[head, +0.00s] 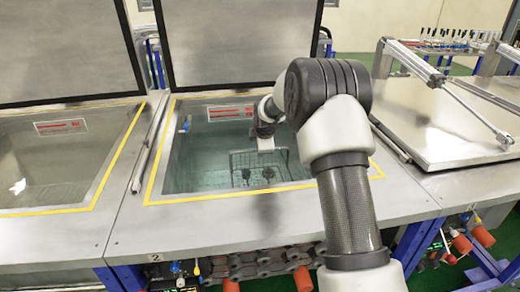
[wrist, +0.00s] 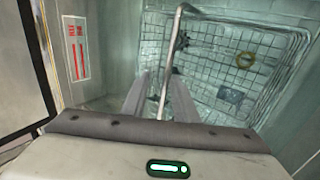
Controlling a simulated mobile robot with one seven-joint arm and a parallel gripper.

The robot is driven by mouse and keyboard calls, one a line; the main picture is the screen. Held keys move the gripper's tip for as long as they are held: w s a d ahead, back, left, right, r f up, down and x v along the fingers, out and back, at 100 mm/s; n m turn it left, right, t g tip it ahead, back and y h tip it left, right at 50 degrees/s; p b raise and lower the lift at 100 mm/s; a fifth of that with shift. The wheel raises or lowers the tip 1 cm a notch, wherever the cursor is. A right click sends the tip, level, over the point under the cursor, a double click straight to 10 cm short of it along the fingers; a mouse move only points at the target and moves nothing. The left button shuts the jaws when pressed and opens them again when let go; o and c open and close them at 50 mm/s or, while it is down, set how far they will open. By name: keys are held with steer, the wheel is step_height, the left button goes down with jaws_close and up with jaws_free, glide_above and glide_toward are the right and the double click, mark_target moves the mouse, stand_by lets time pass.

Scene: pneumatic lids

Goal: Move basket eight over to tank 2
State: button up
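Tank 2 (head: 180,165) is the middle tank, marked "2" on its front, with its lid raised. A wire mesh basket (head: 243,160) is inside it, with small dark parts in it. It also fills the upper right of the wrist view (wrist: 285,68). I cannot read a number on it. My gripper (head: 265,148) is down in the tank at the basket's top. In the wrist view my gripper (wrist: 162,78) has its fingers apart, one on each side of the basket's thin handle (wrist: 166,75). I cannot tell whether the basket rests on the bottom.
An open tank (head: 60,165) stands to the left with its lid up. The tank to the right is covered by a closed metal lid (head: 440,125) with a pneumatic cylinder (head: 430,75). Tank 2's raised lid (head: 235,40) stands behind my arm.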

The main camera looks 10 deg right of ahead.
steer(key=shift+s+f, duration=0.25)
steer(key=shift+f, duration=0.15)
steer(key=w+p+v, duration=0.1)
steer(key=v, duration=1.7)
step_height(320, 180, up, 12)
steer(key=p, duration=0.9)
steer(key=shift+p, duration=0.35)
steer(key=shift+s+r, duration=0.1)
steer(key=shift+s, duration=0.05)
steer(key=s+r+m, duration=0.3)
steer(key=s+m, duration=0.1)
steer(key=s, duration=0.5)
steer(key=s+r+m+g+p, duration=0.15)
steer(key=s+m, duration=0.25)
steer(key=s, duration=0.5)
steer(key=s+r+m+t, duration=0.1)
steer(key=s+r+m, duration=0.25)
steer(key=s, duration=0.55)
steer(key=s+f+m+g, duration=0.1)
steer(key=s+f+m, duration=0.2)
steer(key=s+m, duration=0.3)
steer(key=s, duration=0.4)
steer(key=shift+s+f, duration=0.25)
steer(key=shift+s, duration=0.1)
